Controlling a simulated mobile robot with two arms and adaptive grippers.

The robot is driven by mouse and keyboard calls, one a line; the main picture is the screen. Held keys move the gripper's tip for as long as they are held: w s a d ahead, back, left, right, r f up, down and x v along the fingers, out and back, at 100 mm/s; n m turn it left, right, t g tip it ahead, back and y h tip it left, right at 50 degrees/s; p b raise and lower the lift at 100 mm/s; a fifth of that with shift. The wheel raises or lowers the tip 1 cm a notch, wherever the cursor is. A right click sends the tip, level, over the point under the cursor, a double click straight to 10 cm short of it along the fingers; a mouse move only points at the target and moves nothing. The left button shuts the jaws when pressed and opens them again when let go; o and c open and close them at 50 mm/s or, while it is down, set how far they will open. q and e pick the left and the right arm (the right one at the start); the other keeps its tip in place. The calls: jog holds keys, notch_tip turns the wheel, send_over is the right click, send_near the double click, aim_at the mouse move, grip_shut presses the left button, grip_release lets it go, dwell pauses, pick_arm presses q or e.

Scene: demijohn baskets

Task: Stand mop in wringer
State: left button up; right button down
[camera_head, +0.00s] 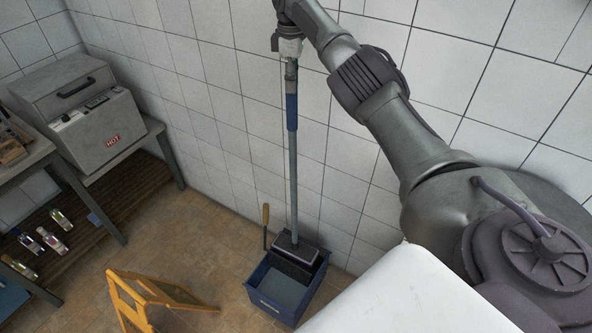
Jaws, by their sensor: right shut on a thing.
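The mop (293,165) is nearly upright, with a long grey handle and a blue grip section. My right gripper (289,46) is at the top of the picture, shut on the upper end of the mop handle. The handle's lower end comes down at the dark wringer (303,252) on the back of a blue bucket (285,308). I cannot tell whether the mop head is inside the wringer or just above it. A wringer lever (265,214) with a wooden grip sticks up at the left. My left gripper is out of view.
A yellow folding floor sign (150,290) stands on the brown tiles left of the bucket. A grey machine (90,115) marked HOT sits on a table at the left, with bottles (60,218) on a low shelf. The white tiled wall (215,110) is close behind the mop.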

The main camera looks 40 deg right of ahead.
jog(key=shift+r, duration=0.1)
jog(key=shift+d, duration=0.25)
